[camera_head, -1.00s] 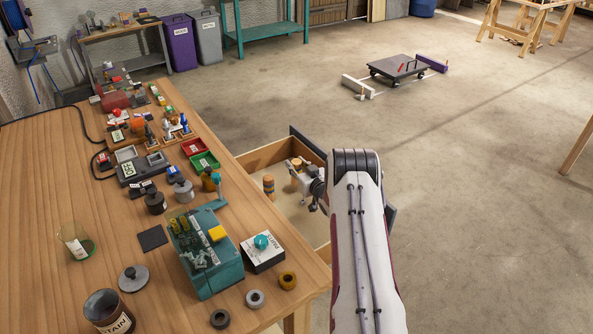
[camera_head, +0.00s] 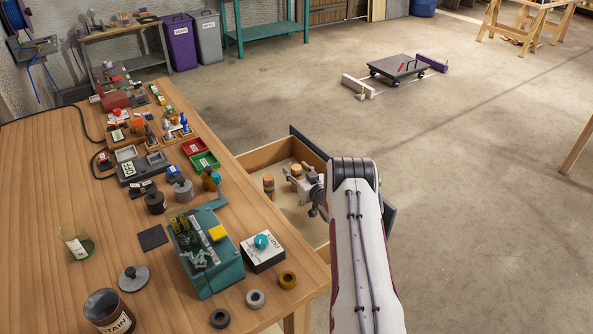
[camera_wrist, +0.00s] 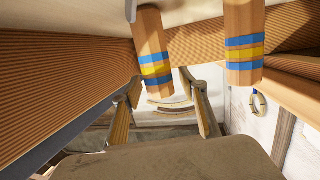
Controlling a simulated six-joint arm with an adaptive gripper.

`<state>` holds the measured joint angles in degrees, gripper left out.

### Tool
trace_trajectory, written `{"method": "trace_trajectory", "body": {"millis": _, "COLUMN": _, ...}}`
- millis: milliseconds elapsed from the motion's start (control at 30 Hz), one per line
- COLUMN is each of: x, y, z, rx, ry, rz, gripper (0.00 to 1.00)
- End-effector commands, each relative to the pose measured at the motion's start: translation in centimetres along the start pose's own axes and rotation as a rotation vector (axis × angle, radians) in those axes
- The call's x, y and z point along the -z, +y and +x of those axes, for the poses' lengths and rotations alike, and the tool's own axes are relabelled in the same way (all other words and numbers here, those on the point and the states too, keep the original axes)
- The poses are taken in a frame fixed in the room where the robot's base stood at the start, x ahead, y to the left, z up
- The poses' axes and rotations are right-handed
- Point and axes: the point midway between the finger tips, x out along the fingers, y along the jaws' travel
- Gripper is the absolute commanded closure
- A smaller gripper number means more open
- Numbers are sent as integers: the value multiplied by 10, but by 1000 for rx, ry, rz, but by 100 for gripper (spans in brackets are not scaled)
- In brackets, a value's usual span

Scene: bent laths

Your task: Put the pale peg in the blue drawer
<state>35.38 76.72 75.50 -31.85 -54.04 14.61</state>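An open wooden drawer (camera_head: 270,154) with a dark blue-grey front edge stands out from the bench. Two wooden pegs with blue and yellow bands are in it: one peg (camera_head: 269,186) at the left, the other (camera_head: 297,170) beside my gripper (camera_head: 292,178). The wrist view shows both, one peg (camera_wrist: 152,50) at the middle and one (camera_wrist: 244,45) at the right; I cannot tell which is paler. In the wrist view my gripper (camera_wrist: 162,88) has its fingers apart, with the middle peg's end between or just beyond the tips. Contact is unclear.
The drawer walls rise close around my gripper. The floor right of the drawer is clear; a low wheeled cart (camera_head: 400,68) stands farther back.

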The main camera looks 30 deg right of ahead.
Motion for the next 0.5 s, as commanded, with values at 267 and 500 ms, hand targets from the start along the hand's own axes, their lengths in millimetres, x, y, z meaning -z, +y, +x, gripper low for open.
{"method": "trace_trajectory", "body": {"millis": 267, "x": 0, "y": 0, "z": 0, "rx": 0, "ry": 0, "rz": 0, "gripper": 57}}
{"method": "trace_trajectory", "body": {"millis": 500, "x": 3, "y": 0, "z": -4, "rx": 0, "ry": -1, "rz": 0, "gripper": 57}}
